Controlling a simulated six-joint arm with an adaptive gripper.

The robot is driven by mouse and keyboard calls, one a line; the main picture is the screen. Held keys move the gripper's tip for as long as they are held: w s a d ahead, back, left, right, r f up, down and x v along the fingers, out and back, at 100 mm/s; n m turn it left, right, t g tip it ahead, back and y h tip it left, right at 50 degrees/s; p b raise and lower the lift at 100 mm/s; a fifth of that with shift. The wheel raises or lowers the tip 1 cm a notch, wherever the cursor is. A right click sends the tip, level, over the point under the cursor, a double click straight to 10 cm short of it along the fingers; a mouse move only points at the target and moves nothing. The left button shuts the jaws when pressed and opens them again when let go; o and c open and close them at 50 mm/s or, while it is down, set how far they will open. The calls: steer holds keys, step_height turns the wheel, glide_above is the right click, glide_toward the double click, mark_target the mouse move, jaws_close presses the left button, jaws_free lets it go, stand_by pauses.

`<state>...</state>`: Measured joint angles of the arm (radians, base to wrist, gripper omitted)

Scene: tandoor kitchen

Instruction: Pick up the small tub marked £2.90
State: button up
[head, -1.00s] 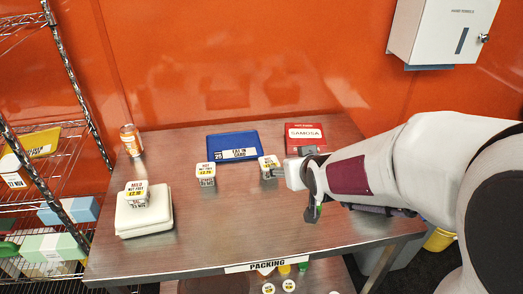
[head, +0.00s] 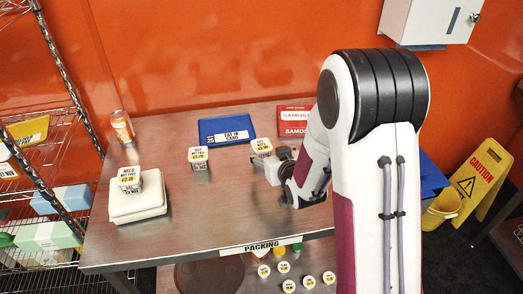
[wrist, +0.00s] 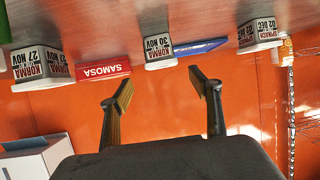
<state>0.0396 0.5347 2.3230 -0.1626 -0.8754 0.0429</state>
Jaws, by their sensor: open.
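Small white tubs with printed labels stand on the steel table (head: 235,215). I cannot read with certainty which is marked £2.90. The wrist view, upside down, shows tubs with date labels: KORMA 27 NOV (wrist: 38,62), KORMA 30 NOV (wrist: 158,48) and SPINACH 02 DEC (wrist: 258,36). My gripper (wrist: 163,92) is open and empty, apart from the tubs. In the head view my arm partly hides it.
A blue box (head: 224,130) and a red SAMOSA box (head: 293,116) lie at the back. A wire rack (head: 50,170) is at left; the front middle table is clear.

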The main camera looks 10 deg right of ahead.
mark_target(263, 147)
steer(key=shift+w+a+f, duration=0.1)
steer(key=shift+w+f, duration=0.05)
steer(key=shift+f, duration=0.3)
steer(key=shift+x, duration=1.3)
steer(key=shift+x, duration=2.65)
steer(key=shift+a, duration=0.1)
steer(key=shift+c, duration=0.5)
steer(key=shift+r, duration=0.1)
steer(key=c, duration=1.2)
